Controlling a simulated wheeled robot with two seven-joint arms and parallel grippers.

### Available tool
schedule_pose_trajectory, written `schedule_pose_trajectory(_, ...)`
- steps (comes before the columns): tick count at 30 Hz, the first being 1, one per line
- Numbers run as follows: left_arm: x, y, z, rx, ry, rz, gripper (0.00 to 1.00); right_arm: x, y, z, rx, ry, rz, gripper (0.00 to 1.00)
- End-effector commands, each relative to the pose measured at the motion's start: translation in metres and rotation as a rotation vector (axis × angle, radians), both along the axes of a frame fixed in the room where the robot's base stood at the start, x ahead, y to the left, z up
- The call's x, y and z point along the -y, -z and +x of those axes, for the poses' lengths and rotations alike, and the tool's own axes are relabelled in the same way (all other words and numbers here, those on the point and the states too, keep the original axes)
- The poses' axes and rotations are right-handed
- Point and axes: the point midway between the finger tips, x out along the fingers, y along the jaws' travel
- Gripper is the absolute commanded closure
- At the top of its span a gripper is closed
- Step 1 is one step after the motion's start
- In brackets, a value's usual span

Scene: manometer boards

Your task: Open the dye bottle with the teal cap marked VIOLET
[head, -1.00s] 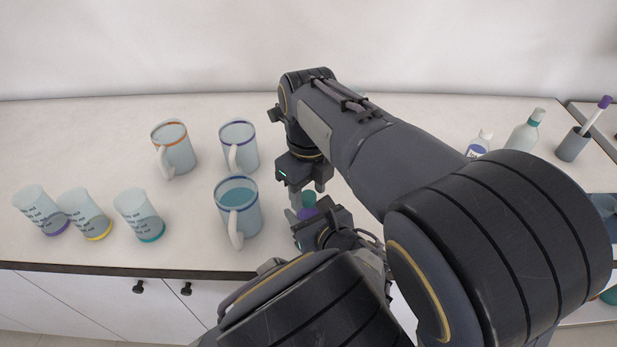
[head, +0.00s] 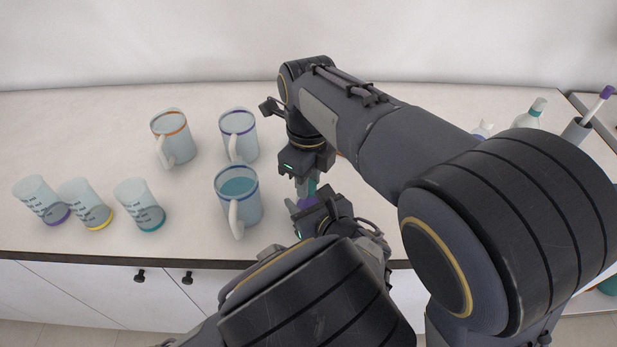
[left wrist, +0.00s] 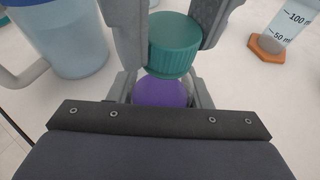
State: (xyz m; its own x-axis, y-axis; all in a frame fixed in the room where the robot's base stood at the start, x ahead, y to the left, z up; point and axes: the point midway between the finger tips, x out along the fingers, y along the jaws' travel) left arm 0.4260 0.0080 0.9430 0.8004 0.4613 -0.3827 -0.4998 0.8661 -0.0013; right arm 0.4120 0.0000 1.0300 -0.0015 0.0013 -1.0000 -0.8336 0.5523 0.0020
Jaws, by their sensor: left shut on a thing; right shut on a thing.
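The dye bottle (head: 307,203), with violet contents, is held between the fingers of my left gripper (left wrist: 160,95) near the front of the counter. Its teal ribbed cap (left wrist: 174,46) is between the fingers of my right gripper (head: 307,185), which comes down from above. In the left wrist view the cap sits just over the violet body (left wrist: 160,92), slightly tilted. I cannot tell whether it is still seated on the neck. No VIOLET marking is legible. My arms hide much of the bottle in the head view.
A mug with blue liquid (head: 240,198) stands close left of the grippers. Another blue-rimmed mug (head: 238,135) and an orange-rimmed mug (head: 173,140) stand behind. Several beakers (head: 140,205) are at left. A teal-capped bottle (head: 530,112) and a pen cup (head: 577,131) are at right.

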Motion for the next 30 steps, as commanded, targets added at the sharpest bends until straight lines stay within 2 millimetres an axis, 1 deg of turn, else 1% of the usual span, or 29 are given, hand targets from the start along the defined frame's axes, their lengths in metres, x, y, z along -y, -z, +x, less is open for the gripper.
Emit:
schedule_pose_trajectory(1, -0.0001, -0.0002, 0.0, 0.001, 0.0, 0.0, 1.0, 0.0005, -0.0005, 0.0006, 0.0, -0.098, 0.004, 1.0)
schedule_pose_trajectory(3, -0.0001, -0.0002, 0.0, 0.001, 0.0, 0.0, 1.0, 0.0009, -0.0006, 0.0008, 0.0, -0.228, 0.004, 1.0)
schedule_pose_trajectory(6, -0.0001, -0.0002, 0.0, 0.001, 0.0, 0.0, 1.0, 0.0008, -0.0005, 0.0008, 0.002, -0.354, 0.002, 1.0)
schedule_pose_trajectory(9, -0.0001, -0.0002, 0.0, 0.001, 0.0, 0.0, 1.0, 0.0006, -0.0007, 0.0007, 0.003, -0.398, 0.0, 1.0)
schedule_pose_trajectory(15, -0.0001, -0.0001, -0.0001, 0.0, -0.001, 0.0, 1.0, 0.0006, -0.0007, 0.0008, 0.002, -0.396, -0.001, 1.0)
schedule_pose_trajectory(16, -0.0001, -0.0001, -0.0001, 0.0, -0.001, 0.0, 1.0, 0.0006, -0.0007, 0.0008, 0.002, -0.396, -0.001, 0.72)
schedule_pose_trajectory(21, -0.0001, -0.0001, -0.0001, 0.0, 0.0, 0.0, 1.0, 0.0005, -0.0006, 0.0006, 0.001, -0.394, 0.0, 0.51)
schedule_pose_trajectory(28, -0.0001, -0.0001, 0.0, 0.0, 0.0, 0.0, 1.0, 0.0004, -0.0007, 0.0004, 0.001, -0.394, 0.0, 0.51)
schedule_pose_trajectory(30, 0.0, -0.0002, 0.0, 0.0, 0.0, 0.0, 1.0, 0.0001, -0.0038, 0.0005, 0.002, -0.394, 0.001, 0.51)
